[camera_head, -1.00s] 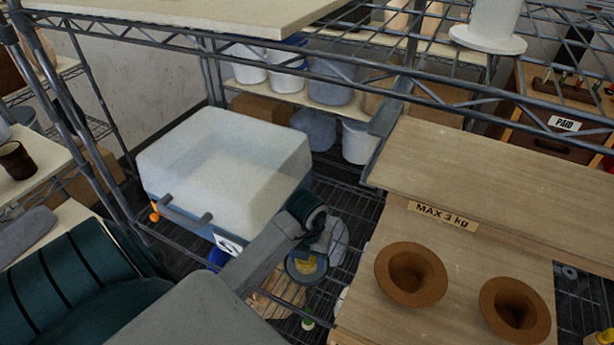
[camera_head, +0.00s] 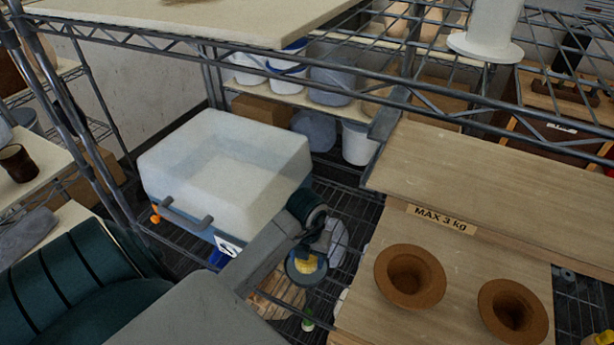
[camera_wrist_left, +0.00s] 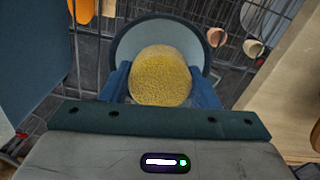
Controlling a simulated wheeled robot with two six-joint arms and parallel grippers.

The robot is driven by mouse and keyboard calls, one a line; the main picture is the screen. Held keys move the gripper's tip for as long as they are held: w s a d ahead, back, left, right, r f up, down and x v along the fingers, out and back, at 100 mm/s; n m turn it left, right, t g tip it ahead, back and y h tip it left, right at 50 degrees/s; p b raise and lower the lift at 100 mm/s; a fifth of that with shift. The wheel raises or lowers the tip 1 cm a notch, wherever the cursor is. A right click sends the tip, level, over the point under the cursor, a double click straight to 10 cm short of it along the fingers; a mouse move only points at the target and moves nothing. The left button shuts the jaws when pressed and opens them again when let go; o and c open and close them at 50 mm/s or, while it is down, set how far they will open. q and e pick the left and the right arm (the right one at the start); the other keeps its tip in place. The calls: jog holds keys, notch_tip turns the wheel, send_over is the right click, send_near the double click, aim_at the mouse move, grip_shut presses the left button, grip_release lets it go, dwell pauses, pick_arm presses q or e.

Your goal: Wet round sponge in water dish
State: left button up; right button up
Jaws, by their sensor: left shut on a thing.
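The round yellow sponge (camera_wrist_left: 160,76) is between the two blue fingers of my left gripper (camera_wrist_left: 163,84) in the left wrist view. The gripper is shut on it. The round grey-blue water dish (camera_wrist_left: 196,35) lies behind the sponge, its rim curving around it. In the head view my left gripper (camera_head: 318,247) reaches down over the dish (camera_head: 303,279), and the yellow sponge (camera_head: 306,265) shows inside the dish's outline. I cannot tell whether the sponge touches the water or dish bottom. My right gripper is not in view.
A large white-topped box (camera_head: 222,165) stands left of my arm on the wire shelf. A wooden board (camera_head: 450,255) marked MAX 3 kg holds two brown hat-shaped pieces (camera_head: 411,277) on the right. A wire rack rail crosses above.

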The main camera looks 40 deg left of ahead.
pick_arm(q)
jog(key=shift+r+p, duration=1.25)
jog(key=shift+r, duration=0.7)
jog(key=shift+r+p, duration=0.95)
jog(key=shift+f, duration=0.1)
